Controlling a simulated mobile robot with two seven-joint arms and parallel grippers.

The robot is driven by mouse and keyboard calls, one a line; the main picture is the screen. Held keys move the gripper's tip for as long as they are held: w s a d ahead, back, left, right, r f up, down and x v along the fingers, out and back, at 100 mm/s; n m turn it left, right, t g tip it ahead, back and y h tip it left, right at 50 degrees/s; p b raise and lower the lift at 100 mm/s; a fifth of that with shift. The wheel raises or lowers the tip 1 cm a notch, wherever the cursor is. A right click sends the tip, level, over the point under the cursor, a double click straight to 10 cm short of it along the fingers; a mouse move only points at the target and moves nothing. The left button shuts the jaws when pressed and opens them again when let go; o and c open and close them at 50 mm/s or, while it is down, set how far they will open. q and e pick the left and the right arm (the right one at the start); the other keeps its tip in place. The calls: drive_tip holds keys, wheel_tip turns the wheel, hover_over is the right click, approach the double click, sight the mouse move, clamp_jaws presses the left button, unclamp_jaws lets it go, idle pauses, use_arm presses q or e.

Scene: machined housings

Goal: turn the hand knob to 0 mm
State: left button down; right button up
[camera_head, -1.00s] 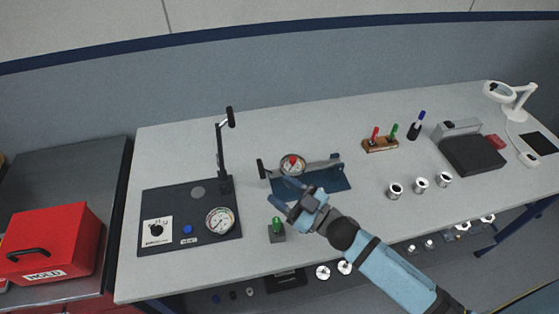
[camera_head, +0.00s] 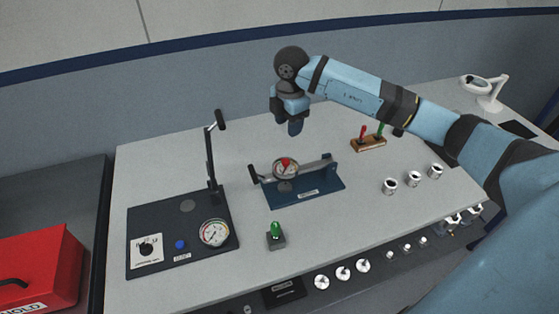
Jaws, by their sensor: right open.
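A black knob (camera_head: 146,249) sits on a white scale plate at the left of a dark panel (camera_head: 165,215) on the table. The scale's markings are too small to read, so I cannot tell where the knob points. A round dial gauge (camera_head: 214,233) and a blue button (camera_head: 180,244) are on the same panel. My right gripper (camera_head: 293,128) is open and empty, fingers down, above the far part of the table, well away from the knob. My left gripper is not in view.
A black post with a lever (camera_head: 211,165) rises from the panel's back right. A blue fixture (camera_head: 318,194) with a red-topped dial (camera_head: 286,168) stands right of it. A green-handled block (camera_head: 276,239) stands in front. Several metal cups (camera_head: 413,179) stand at right. A red box (camera_head: 35,265) is at left.

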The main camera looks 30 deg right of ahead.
sight(286, 161)
drive_tip(key=f, duration=0.4)
drive_tip(key=f+p, duration=0.1)
drive_tip(key=f, duration=0.4)
drive_tip(key=f+p, duration=0.1)
drive_tip(key=f, duration=0.3)
drive_tip(key=shift+w+f, duration=0.25)
clamp_jaws()
